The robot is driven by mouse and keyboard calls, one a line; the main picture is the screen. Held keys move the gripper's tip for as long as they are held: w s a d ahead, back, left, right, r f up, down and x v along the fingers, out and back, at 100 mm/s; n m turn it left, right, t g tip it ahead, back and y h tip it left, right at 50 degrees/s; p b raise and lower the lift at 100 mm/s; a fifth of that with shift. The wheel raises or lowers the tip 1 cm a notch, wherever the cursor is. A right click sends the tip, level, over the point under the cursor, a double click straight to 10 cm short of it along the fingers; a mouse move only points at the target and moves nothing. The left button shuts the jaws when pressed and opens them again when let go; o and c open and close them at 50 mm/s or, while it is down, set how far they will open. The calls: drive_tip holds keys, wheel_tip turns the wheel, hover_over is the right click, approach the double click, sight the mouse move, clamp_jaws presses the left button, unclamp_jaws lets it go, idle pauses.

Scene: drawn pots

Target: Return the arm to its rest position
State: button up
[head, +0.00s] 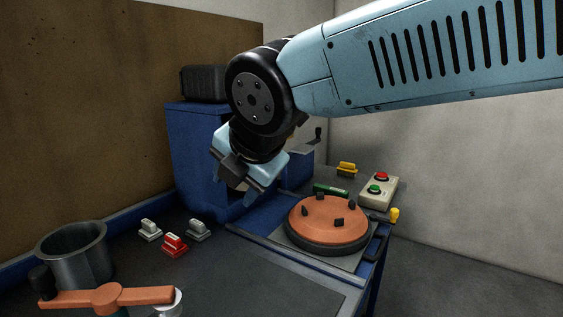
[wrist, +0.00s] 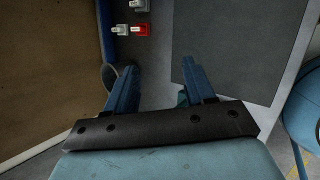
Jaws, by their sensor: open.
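My arm reaches in from the upper right of the head view and bends down at a dark round joint. My gripper (head: 247,196) hangs above the blue bench, in front of a blue cabinet (head: 195,150). In the wrist view my gripper (wrist: 159,70) shows two blue fingers spread apart, with nothing between them but the dark bench top (wrist: 158,50). The gripper is open and empty, and it appears clear of the objects around it.
An orange disc (head: 327,222) with dark knobs lies right of my gripper. A button box (head: 379,191) stands beyond it. Front left are a grey pot (head: 75,258), an orange handle (head: 108,297) and a red switch (head: 174,245) between white and grey ones. A brown board (head: 90,100) rises behind.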

drive_tip(key=w+d+f+m+h, duration=0.2)
drive_tip(key=w+d+m+h, duration=0.1)
drive_tip(key=d+m, duration=1.3)
drive_tip(key=s+d+f+m, duration=0.2)
drive_tip(key=d+m, duration=0.5)
drive_tip(key=s+d+f+m+g+h, duration=0.1)
drive_tip(key=s+d+f+m, duration=0.1)
drive_tip(key=d+m, duration=0.5)
drive_tip(key=shift+s+d+m, duration=0.25)
drive_tip(key=shift+d+m, duration=0.05)
drive_tip(key=shift+d, duration=0.1)
drive_tip(key=shift+c, duration=1.1)
